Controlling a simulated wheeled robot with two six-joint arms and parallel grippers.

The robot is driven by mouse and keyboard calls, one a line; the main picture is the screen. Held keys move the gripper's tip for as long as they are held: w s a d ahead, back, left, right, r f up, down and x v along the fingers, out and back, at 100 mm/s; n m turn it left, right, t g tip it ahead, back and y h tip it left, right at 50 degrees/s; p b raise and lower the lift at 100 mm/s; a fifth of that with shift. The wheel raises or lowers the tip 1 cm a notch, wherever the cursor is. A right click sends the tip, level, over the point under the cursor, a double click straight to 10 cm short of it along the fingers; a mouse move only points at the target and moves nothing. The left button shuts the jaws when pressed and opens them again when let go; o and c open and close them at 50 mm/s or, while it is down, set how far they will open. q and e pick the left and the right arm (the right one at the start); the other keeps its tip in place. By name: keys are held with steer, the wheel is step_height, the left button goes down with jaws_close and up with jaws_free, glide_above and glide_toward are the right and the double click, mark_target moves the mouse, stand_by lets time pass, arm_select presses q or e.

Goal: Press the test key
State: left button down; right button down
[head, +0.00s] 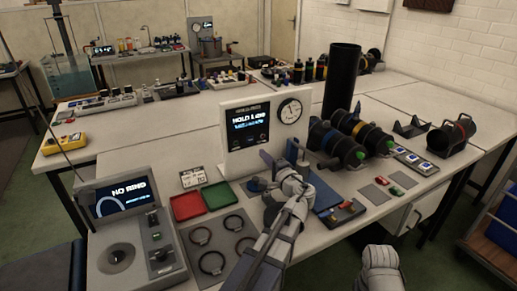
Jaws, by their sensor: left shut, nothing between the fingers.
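My left gripper (270,161) is in front of the white test panel (248,135), with its arm coming up from the bottom middle. It is shut and empty. The panel has a lit screen starting with "HOLD" and a round dial gauge (289,112). I cannot tell which part is the test key, or whether the gripper touches anything. My right gripper is out of view; only a rounded grey link of mine shows at the bottom right.
A grey station (130,225) reading "NO RING" stands at front left. Dark cylinders (337,145) and a tall black tube (342,80) stand right of the panel.

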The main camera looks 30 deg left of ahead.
arm_select(q)
steer(key=shift+v, duration=2.45)
